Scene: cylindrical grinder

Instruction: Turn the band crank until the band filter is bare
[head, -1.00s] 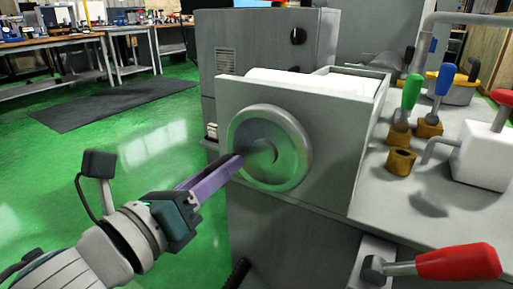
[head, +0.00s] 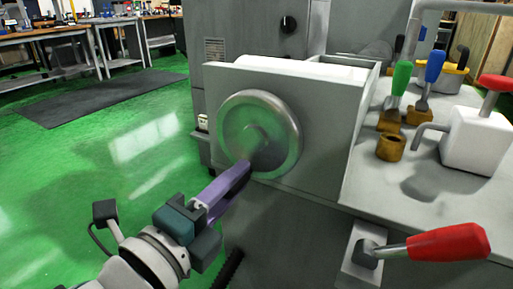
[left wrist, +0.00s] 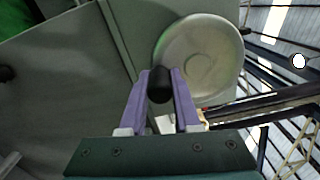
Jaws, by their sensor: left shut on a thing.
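The band crank (head: 235,115) is a round grey disc on the front of a grey box. Its dark handle (left wrist: 160,85) shows in the left wrist view. My left gripper (head: 245,168) is shut on this handle, with its purple fingers at the lower part of the disc. A white rounded surface (head: 310,68) lies along the top of the box, apparently the covered band filter. The box's front wall hides part of it, and I see no clearly bare part. My right gripper is not in view.
A red-handled lever (head: 450,243) sticks out at the lower right. Green-handled (head: 401,78) and blue-handled (head: 434,67) tools stand in brown holders on the grey bench top, near a white block (head: 482,140). The green floor at the left is open.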

